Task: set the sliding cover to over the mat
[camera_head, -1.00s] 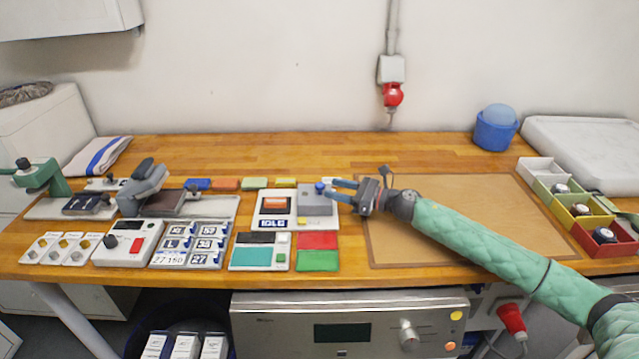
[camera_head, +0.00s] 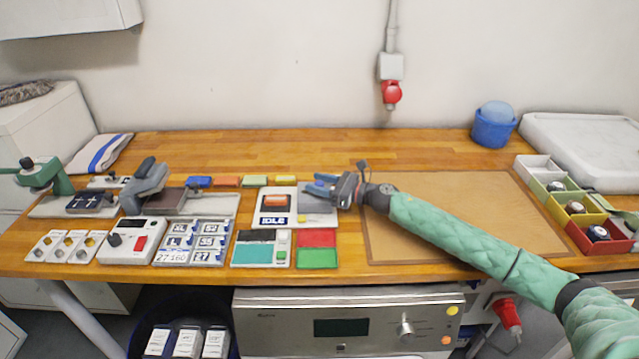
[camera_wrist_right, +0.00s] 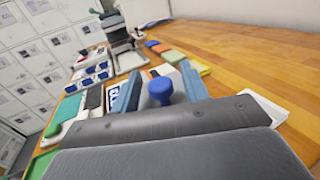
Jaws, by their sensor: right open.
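The sliding cover (camera_head: 318,204) is a grey block at the right side of a white unit (camera_head: 260,222) marked IDLE. A dark-edged orange patch (camera_head: 275,201), probably the mat, lies uncovered left of it. My right gripper (camera_head: 314,184) is open at the cover. In the right wrist view, the cover's blue knob (camera_wrist_right: 160,92) stands between my two blue fingers (camera_wrist_right: 160,90), with gaps visible at both sides. In the head view the fingers mostly hide the knob. My left gripper is not in view.
Red and green pads (camera_head: 317,239) lie in front of the unit, and coloured blocks (camera_head: 227,183) behind it. A large brown board (camera_head: 470,215) lies under my right arm. Open bins (camera_head: 585,235) stand at the right.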

